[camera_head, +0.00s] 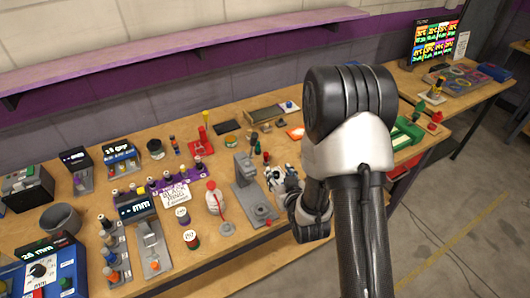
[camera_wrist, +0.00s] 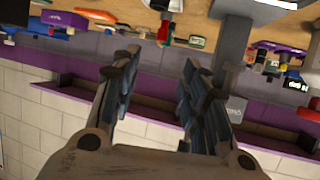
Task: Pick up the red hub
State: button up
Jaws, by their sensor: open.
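I cannot tell for sure which thing is the red hub. Small red pieces (camera_head: 435,116) stand at the right part of the bench, beyond my arm, and a red stand (camera_head: 201,143) is near the back middle. My gripper (camera_head: 275,178) is over the middle of the bench, right of a grey stand, partly hidden by my arm. In the wrist view my gripper (camera_wrist: 160,65) has its two fingers spread with nothing between them. That view is upside down and shows the wall and bench edge beyond the fingers.
The wooden bench (camera_head: 105,185) is crowded with tools. The grey stand (camera_head: 248,190) is close to my gripper. A green tray (camera_head: 407,133) lies right of my arm. A purple shelf (camera_head: 150,48) runs along the wall. A screen (camera_head: 437,38) stands at the far right.

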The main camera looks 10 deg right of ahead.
jog(key=b, duration=0.2)
send_near(267, 156)
jog(key=x, duration=0.4)
jog(key=shift+w+d, duration=0.15)
jog(key=shift+w, duration=0.1)
jog(key=b+x, duration=0.2)
jog(key=x, duration=0.3)
jog(key=shift+f, duration=0.25)
jog(key=c, duration=1)
